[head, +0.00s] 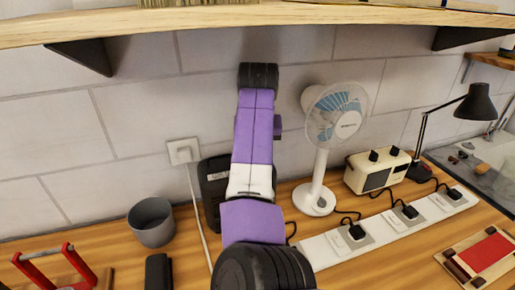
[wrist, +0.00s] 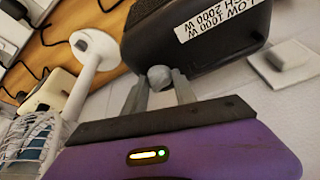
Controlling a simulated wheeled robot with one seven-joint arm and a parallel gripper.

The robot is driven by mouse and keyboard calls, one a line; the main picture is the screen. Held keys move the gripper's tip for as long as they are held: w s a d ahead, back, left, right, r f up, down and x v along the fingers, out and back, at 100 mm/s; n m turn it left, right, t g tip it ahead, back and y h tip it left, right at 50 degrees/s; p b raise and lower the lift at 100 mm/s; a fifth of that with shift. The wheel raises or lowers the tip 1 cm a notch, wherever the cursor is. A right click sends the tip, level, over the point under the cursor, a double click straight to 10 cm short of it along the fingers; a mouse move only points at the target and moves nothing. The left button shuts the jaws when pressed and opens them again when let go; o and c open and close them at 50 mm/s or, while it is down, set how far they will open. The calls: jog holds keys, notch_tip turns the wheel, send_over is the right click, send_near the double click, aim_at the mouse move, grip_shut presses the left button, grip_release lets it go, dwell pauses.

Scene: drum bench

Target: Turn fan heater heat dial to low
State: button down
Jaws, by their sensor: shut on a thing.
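The fan heater (head: 211,185) is a black box standing on the bench against the wall, partly hidden behind my arm in the head view. In the wrist view the heater (wrist: 195,30) is close up and tilted, with a white label (wrist: 222,20) reading LOW 1000 W and, partly cut off, 2000 W. A round grey heat dial (wrist: 158,76) sits at its near edge. My gripper (wrist: 160,88) has its two grey fingers on either side of the dial, shut on it. The dial's pointer setting cannot be made out. My arm hides the gripper in the head view.
A white desk fan (head: 330,118) stands close right of the heater. A cream radio (head: 377,170), a black lamp (head: 472,105) and a white power strip (head: 385,226) are farther right. A grey cup (head: 152,222) stands left. A wooden shelf (head: 200,24) overhangs the bench.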

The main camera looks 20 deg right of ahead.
jog(key=c, duration=1)
grip_release()
jog(key=shift+r, duration=0.1)
jog(key=d+b+v, duration=0.1)
jog(key=v, duration=0.6)
jog(key=shift+a+r+b, duration=0.25)
jog(key=shift+a+b, duration=0.15)
jog(key=shift+a, duration=0.15)
jog(key=shift+s, duration=0.15)
